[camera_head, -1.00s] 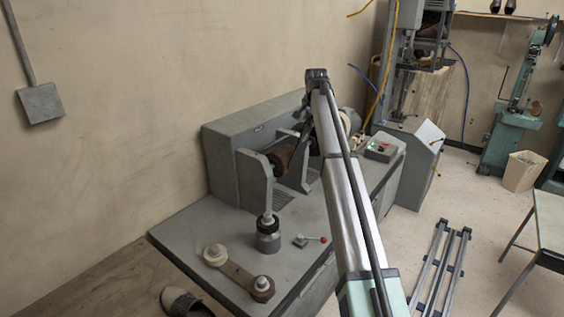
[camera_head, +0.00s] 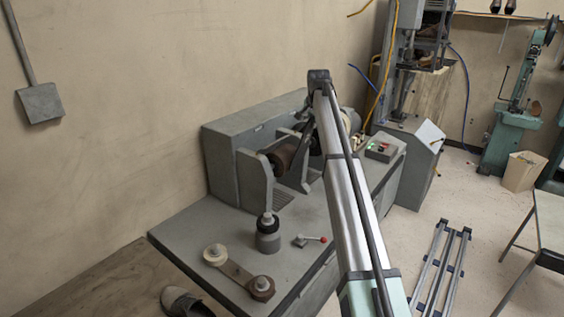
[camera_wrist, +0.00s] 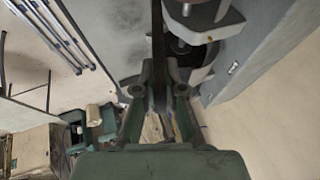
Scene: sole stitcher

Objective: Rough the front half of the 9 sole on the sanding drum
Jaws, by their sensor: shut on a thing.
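My gripper (camera_wrist: 158,92) is shut on a thin dark sole (camera_wrist: 157,35), seen edge-on in the wrist view and pointing away from me toward the machine. In the head view the arm hides most of my gripper. A dark slanted strip, apparently the sole (camera_head: 299,148), shows just right of the brown sanding drum (camera_head: 282,158). The drum sits between grey uprights on the grey machine bench (camera_head: 205,228). I cannot tell whether the sole touches the drum. The size mark on the sole is not visible.
A control box with green and red lights (camera_head: 380,151) sits at the bench's right. A shoe (camera_head: 183,302) lies at lower left. A tall press (camera_head: 425,50) stands behind.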

